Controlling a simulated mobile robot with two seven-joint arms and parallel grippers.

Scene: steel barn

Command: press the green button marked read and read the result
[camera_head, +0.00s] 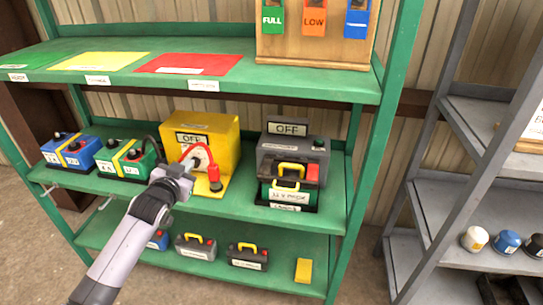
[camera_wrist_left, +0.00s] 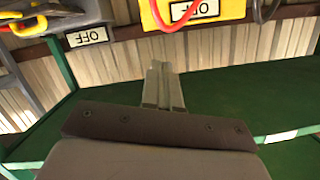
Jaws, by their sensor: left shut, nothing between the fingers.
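A grey box (camera_head: 290,155) on the green shelf's middle level carries an OFF sign, which also shows upside down in the left wrist view (camera_wrist_left: 87,37). A small green button (camera_head: 318,142) is on its upper right; its marking is too small to read. A green pack (camera_head: 285,193) with a yellow handle sits at the grey box's front. My left gripper (camera_head: 190,162) is shut and empty in front of a yellow box (camera_head: 228,150), left of the grey box and apart from the button. Its fingers show in the left wrist view (camera_wrist_left: 163,88). My right gripper is not in view.
The yellow box has an OFF sign and a red cable (camera_head: 209,152). Blue (camera_head: 70,152) and green (camera_head: 127,160) batteries stand at left. The upper shelf (camera_head: 120,82) is above; several packs (camera_head: 247,257) stand below. A grey rack (camera_head: 465,200) is at right.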

